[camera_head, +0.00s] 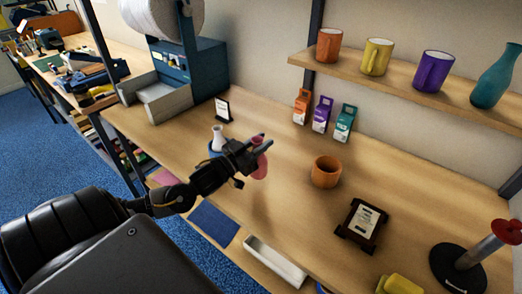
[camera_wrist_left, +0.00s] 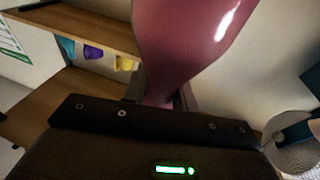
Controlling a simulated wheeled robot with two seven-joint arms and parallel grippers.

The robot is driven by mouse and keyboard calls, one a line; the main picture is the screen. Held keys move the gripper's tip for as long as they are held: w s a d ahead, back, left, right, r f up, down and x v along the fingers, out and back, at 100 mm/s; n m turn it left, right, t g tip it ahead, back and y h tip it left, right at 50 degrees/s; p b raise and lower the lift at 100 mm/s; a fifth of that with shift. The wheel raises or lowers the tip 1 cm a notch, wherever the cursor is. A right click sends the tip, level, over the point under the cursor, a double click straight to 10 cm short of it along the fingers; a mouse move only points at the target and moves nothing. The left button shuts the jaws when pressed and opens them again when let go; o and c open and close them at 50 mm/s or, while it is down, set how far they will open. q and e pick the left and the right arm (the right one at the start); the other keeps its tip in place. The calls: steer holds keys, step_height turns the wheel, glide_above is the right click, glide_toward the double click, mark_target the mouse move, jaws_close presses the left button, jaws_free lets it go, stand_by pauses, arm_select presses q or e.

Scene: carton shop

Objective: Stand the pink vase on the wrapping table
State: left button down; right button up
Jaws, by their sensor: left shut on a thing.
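The pink vase (camera_head: 261,165) is in my left gripper (camera_head: 254,146) in the head view, over the wooden table (camera_head: 285,222). The gripper and arm hide part of it. The head view does not clearly show whether its base touches the tabletop. In the left wrist view the pink vase (camera_wrist_left: 190,45) rises large from between the fingers, its narrow part at the jaws and its wider body cut off by the top edge. My left gripper is shut on it. My right gripper is not in view.
An orange pot (camera_head: 326,171) stands right of the vase. A framed card (camera_head: 362,225) lies nearer the front. Small cartons (camera_head: 322,115) line the wall below a shelf of mugs (camera_head: 376,57). Bare wood lies between gripper and pot.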

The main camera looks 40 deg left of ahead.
arm_select(q)
step_height(320, 180, down, 2)
steer(key=shift+w+a+f+p, duration=0.1)
steer(key=shift+a+f+p, duration=0.1)
steer(key=shift+p, duration=0.25)
steer(key=shift+f, duration=0.4)
steer(key=shift+d+f, duration=0.1)
steer(key=shift+f, duration=0.2)
steer(key=c, duration=1.4)
jaws_free()
steer(key=o, duration=0.3)
